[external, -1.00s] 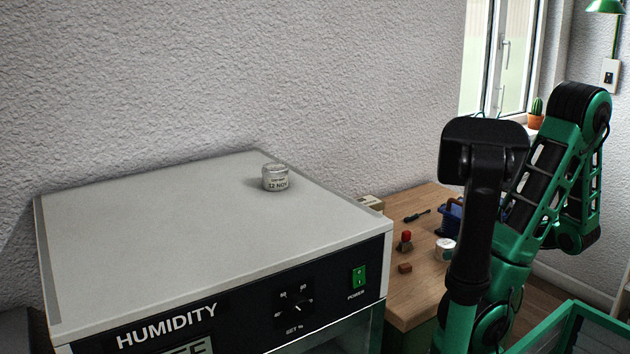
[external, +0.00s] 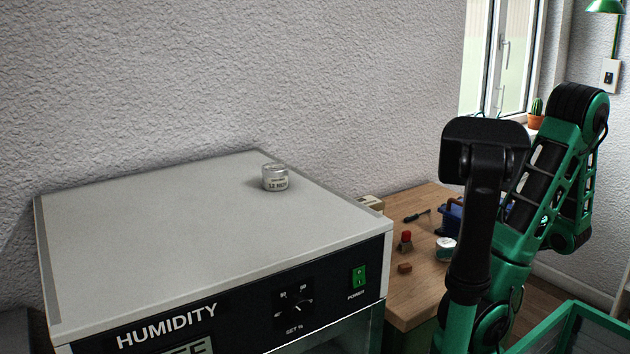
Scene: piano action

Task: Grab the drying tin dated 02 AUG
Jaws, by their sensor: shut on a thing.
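No tin with a readable 02 AUG date shows in the external view. My green and black arm is folded at the right. My gripper is not visible; my column and arm links block part of the view there, so what it holds cannot be seen.
The cabinet top (external: 150,235) is mostly bare. The wooden bench (external: 415,285) holds a red-topped item (external: 405,241), a brown block (external: 404,268), a screwdriver (external: 418,215) and a blue container (external: 450,217). A green-framed open box (external: 580,312) is at the lower right.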

